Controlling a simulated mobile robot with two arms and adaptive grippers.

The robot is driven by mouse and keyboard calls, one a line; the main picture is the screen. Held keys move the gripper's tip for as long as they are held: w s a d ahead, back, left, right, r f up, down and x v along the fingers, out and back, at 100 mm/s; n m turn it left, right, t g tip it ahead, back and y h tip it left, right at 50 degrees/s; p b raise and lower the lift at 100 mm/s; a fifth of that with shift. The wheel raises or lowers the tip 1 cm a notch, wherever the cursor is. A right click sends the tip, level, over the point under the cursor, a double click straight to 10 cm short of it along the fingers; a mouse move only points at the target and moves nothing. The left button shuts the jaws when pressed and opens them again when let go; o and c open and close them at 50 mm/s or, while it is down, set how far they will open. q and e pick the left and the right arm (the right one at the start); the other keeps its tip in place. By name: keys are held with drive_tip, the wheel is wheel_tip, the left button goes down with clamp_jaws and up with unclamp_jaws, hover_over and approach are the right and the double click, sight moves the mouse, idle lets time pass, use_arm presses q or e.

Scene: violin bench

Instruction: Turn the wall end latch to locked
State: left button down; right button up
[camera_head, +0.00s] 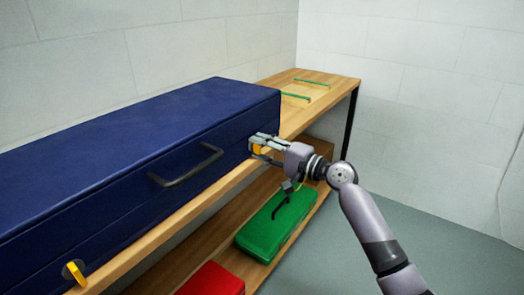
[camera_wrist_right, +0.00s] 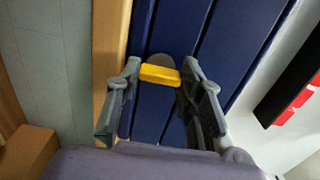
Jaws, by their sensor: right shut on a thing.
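The long dark blue case (camera_head: 120,150) lies on the wooden bench with a black handle (camera_head: 186,167) on its front. A yellow latch (camera_head: 258,148) is on the front near the case's far end. My right gripper (camera_head: 262,146) is shut on it and partly hides it. In the right wrist view the yellow latch (camera_wrist_right: 159,74) sits between the fingertips of the gripper (camera_wrist_right: 160,78), on a grey round plate, lying across the case's long seams. A second yellow latch (camera_head: 75,272) shows at the near end, standing at a slant. My left gripper is not in view.
The bench top (camera_head: 330,84) beyond the blue case holds two green strips. Open grey floor lies to the right.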

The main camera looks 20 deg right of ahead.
drive_tip(key=shift+f, duration=0.1)
idle(0.3)
drive_tip(key=o, duration=1.2)
drive_tip(key=shift+c, duration=0.2)
drive_tip(key=shift+s, duration=0.1)
drive_tip(key=v, duration=0.8)
